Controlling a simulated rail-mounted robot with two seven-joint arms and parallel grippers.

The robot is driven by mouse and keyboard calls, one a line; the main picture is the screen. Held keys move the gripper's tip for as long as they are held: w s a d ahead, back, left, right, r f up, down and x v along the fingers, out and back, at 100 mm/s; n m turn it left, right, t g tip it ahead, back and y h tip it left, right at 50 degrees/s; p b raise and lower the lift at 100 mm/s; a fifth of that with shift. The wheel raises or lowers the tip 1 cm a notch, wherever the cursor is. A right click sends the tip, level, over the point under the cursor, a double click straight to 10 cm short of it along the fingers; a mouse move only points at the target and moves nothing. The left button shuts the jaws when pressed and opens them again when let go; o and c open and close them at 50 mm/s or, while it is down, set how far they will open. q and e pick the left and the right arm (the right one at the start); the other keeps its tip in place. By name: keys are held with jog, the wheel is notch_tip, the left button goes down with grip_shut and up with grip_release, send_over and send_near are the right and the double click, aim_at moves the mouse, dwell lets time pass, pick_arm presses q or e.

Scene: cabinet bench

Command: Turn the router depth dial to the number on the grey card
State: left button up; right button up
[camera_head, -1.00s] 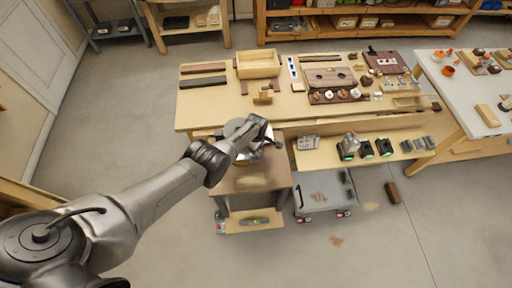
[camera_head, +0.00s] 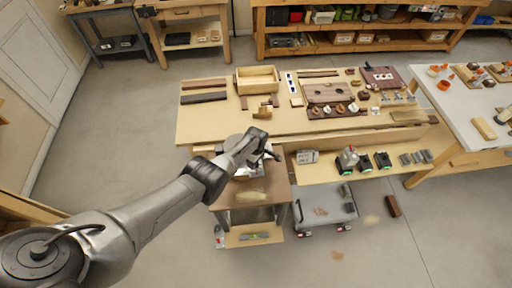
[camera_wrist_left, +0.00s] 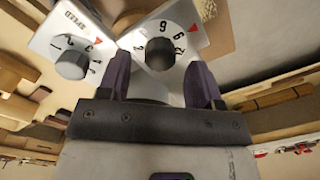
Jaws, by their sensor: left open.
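In the left wrist view a pale panel carries a dark-topped dial (camera_wrist_left: 160,53) with numbers around it and a red triangle at its right. A second panel beside it, marked SPEED, has another dial (camera_wrist_left: 72,64). My left gripper (camera_wrist_left: 161,80) is open, with its two dark fingers on either side of the first dial; contact cannot be told. In the head view my left gripper (camera_head: 258,148) is over the machine on the small cabinet at the bench's front, mostly hiding it. The first dial's own label is hidden. I cannot identify the grey card. My right gripper is not in view.
The wooden bench (camera_head: 215,125) holds an open box (camera_head: 258,78), boards and small parts. A grey cart (camera_head: 325,208) stands below. The floor at left is clear.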

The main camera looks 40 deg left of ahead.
pick_arm(q)
notch_tip(320, 180, up, 12)
jog(key=p, duration=0.4)
jog(key=shift+w, duration=0.25)
jog(key=shift+f, duration=0.1)
